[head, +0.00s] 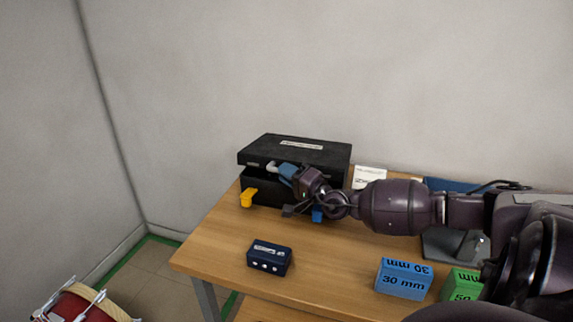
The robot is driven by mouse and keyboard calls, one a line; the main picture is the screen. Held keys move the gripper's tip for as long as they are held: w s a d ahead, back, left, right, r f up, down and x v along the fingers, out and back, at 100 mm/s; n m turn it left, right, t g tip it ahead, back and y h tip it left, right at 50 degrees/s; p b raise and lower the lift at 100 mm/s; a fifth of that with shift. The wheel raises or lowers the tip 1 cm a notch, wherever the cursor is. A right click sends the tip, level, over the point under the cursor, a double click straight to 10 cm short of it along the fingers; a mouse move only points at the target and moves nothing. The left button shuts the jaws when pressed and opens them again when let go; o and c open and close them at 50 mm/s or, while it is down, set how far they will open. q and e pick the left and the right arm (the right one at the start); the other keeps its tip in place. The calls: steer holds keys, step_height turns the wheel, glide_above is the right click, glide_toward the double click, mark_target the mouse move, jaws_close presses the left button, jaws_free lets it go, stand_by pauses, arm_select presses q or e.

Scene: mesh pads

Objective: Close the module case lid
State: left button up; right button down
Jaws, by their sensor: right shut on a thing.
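The black module case (262,192) stands at the back left of the wooden table. Its lid (285,150), with a white label on top, is partly lowered, and a dark gap shows below its front edge. My right gripper (281,170) reaches in from the right and is shut at the lid's front edge. The exact contact is small and partly hidden by the gripper. The forearm hides the case's right front. My left gripper is out of view.
A dark blue box (269,258) sits near the table's front left. A blue 30 mm block (403,280) and a green block (462,284) stand at the front right. A white card (369,175) is behind my arm. A drum (85,304) is at lower left.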

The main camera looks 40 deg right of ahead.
steer(key=shift+d+f, duration=0.1)
steer(key=shift+f, duration=0.25)
steer(key=c, duration=1.1)
jaws_free()
steer(key=shift+d, duration=0.1)
steer(key=s+f+p, duration=0.1)
steer(key=s, duration=0.9)
steer(key=shift+s+d+f, duration=0.2)
steer(key=shift+s+d, duration=0.15)
steer(key=shift+d, duration=0.1)
